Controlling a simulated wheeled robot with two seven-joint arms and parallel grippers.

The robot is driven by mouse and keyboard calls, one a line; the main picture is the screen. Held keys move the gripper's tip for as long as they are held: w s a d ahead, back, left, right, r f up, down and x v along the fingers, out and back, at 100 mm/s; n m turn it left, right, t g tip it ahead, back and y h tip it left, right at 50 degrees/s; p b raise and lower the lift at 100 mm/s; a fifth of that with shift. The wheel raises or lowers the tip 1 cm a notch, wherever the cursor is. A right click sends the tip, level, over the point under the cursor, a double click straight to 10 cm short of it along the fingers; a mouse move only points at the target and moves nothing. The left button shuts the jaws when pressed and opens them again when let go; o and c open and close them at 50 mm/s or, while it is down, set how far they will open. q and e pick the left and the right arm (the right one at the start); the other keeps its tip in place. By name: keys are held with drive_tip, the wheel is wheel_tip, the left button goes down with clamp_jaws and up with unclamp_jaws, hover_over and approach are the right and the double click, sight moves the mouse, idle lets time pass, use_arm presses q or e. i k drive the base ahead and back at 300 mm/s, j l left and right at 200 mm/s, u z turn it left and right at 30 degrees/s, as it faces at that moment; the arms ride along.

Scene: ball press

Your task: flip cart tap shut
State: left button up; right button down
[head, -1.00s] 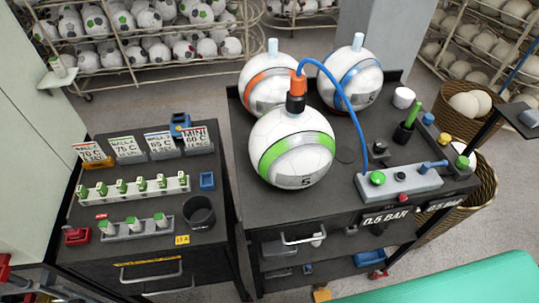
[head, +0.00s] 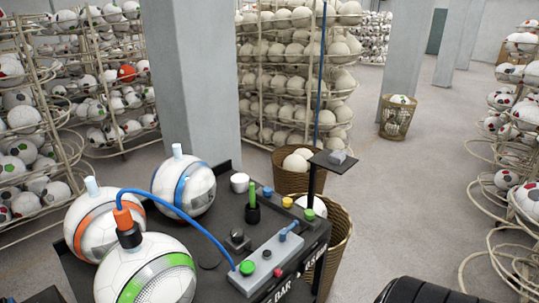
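The cart (head: 215,272) is a dark trolley at the lower left to middle of the head view. A long grey block (head: 262,268) lies on its top, with a green button near its left end. A blue lever tap (head: 289,230) sits at the block's far right end and sticks out sideways. A blue hose (head: 190,205) runs from an orange and black fitting (head: 125,225) on the green-banded ball (head: 150,272) to the block. I cannot tell from this view whether the tap is open or shut. Neither of my grippers is in view.
Orange-banded (head: 92,225) and blue-banded (head: 185,188) balls stand on the cart. A green-handled tool (head: 252,203) stands in a black cup. A small shelf on a post (head: 333,162) and wicker baskets (head: 297,178) stand beyond. A black ribbed shape (head: 425,291) shows at the lower right.

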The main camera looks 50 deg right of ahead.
sight(283, 232)
drive_tip(key=z, duration=1.65)
drive_tip(key=k+l+z, duration=0.1)
drive_tip(key=l+z, duration=0.2)
drive_tip(key=l, duration=0.25)
drive_tip(key=l+z, duration=0.25)
drive_tip(key=l, duration=0.25)
